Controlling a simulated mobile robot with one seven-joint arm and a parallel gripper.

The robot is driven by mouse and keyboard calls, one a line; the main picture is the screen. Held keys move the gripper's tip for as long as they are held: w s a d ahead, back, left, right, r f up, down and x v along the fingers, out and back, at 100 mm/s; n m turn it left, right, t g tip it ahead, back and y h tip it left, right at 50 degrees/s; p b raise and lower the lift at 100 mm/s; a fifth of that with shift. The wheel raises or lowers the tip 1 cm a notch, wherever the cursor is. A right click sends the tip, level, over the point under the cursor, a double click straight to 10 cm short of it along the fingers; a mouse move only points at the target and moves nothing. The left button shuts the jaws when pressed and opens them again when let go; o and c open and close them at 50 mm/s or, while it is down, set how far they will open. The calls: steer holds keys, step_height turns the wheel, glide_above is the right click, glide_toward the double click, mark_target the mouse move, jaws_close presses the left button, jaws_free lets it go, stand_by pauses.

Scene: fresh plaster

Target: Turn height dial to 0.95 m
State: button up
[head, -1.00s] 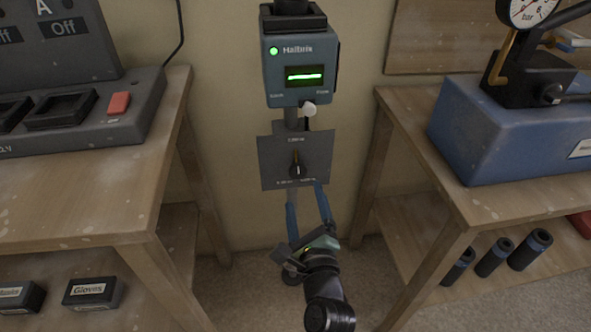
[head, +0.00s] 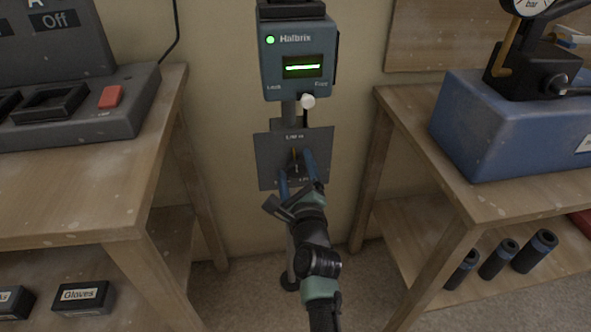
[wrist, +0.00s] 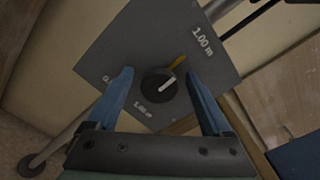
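The height dial is a black round knob (wrist: 160,86) with a white pointer line, on a square grey plate (wrist: 122,50). In the wrist view an orange mark (wrist: 178,62) sits beside the knob, and "1.00 m" is printed near the plate's corner; the other labels are too small to read surely. The plate (head: 268,150) also shows in the head view, with the knob partly hidden by my gripper (head: 296,170). My gripper's blue fingers (wrist: 160,92) are apart, one on each side of the knob, with visible gaps to it.
Above the plate is a blue-grey Halbrix unit (head: 290,75) with a green-lit display and a white knob (head: 308,101). A wooden bench (head: 100,195) stands left, another (head: 440,150) right with a blue gauge box (head: 490,140). The space between the benches holds the stand.

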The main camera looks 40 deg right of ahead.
jaws_close()
